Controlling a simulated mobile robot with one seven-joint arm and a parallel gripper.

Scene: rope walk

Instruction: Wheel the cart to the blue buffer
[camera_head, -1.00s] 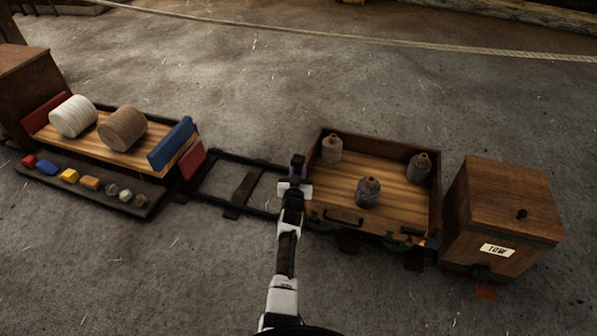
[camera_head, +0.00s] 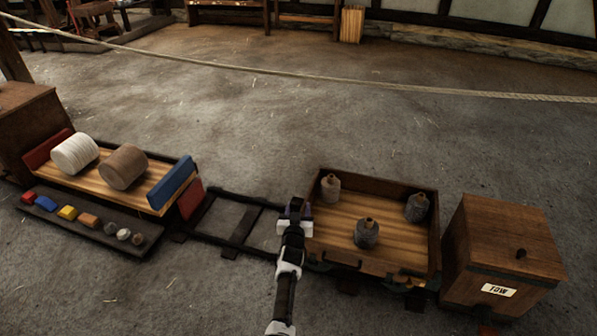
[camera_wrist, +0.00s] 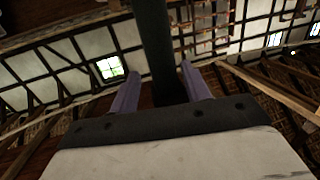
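The cart is a shallow wooden tray (camera_head: 330,218) at the right of the head view, standing on the rails and holding three grey bottle-shaped spools (camera_head: 367,232). The blue buffer (camera_head: 173,184) is an upright blue block on the right end of a low plank platform to the left. A gap of bare track separates it from the cart. My gripper (camera_head: 294,208) is at the cart's left wall. The wrist view shows its two purple fingers (camera_wrist: 160,88) spread apart, with a dark bar (camera_wrist: 158,40) in line between them. I cannot tell whether they touch it.
The track (camera_head: 236,222) runs between platform and cart. The platform carries a white reel (camera_head: 75,153) and a brown reel (camera_head: 123,167). A red block (camera_head: 47,148) is at its far left. A wooden box labelled TOW (camera_head: 508,240) stands right of the cart. A rope (camera_head: 300,80) crosses behind.

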